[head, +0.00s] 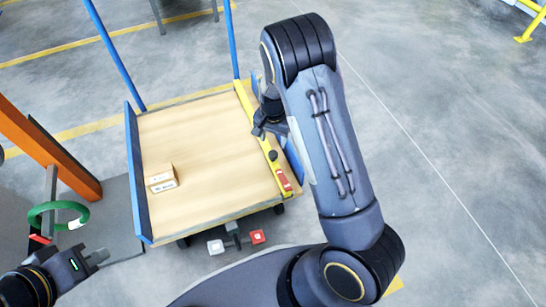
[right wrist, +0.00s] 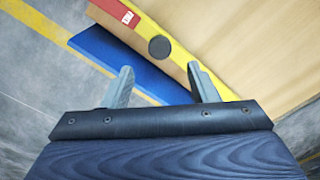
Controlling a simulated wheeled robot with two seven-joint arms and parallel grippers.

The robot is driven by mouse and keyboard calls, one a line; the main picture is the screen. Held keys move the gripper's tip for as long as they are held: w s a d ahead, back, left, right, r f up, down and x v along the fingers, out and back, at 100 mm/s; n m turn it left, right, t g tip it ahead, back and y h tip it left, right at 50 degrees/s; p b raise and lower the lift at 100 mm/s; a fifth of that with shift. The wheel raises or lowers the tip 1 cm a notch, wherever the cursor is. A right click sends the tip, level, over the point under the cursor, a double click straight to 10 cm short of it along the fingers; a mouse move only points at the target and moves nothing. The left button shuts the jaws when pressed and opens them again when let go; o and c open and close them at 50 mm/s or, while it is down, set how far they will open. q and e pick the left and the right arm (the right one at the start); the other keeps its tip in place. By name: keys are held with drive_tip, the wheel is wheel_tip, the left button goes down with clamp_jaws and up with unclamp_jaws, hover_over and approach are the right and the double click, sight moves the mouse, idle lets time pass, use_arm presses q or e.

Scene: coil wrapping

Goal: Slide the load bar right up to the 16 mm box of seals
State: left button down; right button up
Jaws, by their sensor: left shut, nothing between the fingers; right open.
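The load bar (head: 266,147) is a long yellow bar lying along the right side of the cart's wooden deck (head: 205,140). It has a dark round knob and a red label, both also visible on the bar in the right wrist view (right wrist: 178,57). A small cardboard box (head: 161,180) with white labels sits near the deck's left side, well apart from the bar; its print is too small to read. My right gripper (head: 261,131) is open at the bar, its fingers apart in the right wrist view (right wrist: 158,70). My left gripper (head: 94,257) is shut and empty, off the cart.
Blue side rails (head: 137,175) edge the deck, with blue posts (head: 115,52) at the far corners. A green coil (head: 58,206) and an orange post (head: 48,148) stand at left. Red and white pedals (head: 257,237) sit at the cart's near end. The deck between box and bar is clear.

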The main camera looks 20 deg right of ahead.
sight(273, 153)
wheel_tip(273, 153, down, 8)
drive_tip(key=b, duration=0.3)
drive_tip(key=shift+r, duration=0.2)
clamp_jaws()
